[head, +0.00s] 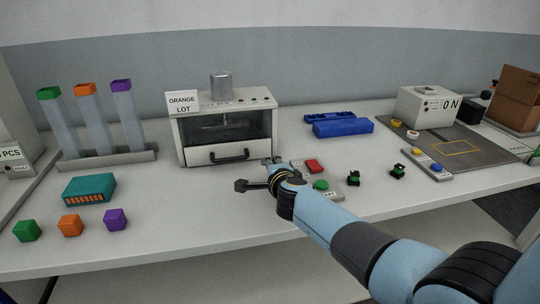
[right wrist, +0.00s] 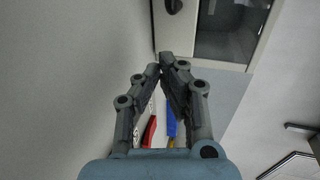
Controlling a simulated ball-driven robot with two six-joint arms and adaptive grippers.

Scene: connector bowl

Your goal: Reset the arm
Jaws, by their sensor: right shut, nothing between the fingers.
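My right arm reaches in from the lower right in the head view. Its gripper (head: 270,162) is in front of the orange-lot machine (head: 224,130), near the right end of its front. In the right wrist view the gripper's fingertips (right wrist: 166,62) meet, and nothing is between them. The machine's dark window and white frame show beyond the fingers. The gripper and forearm partly cover the button panel (head: 334,192). My left gripper is not in view.
A red button (head: 314,166) and a green button (head: 321,185) are close to my right wrist. Colored cubes (head: 70,225) and a teal box (head: 89,190) lie left. The front-middle table is clear.

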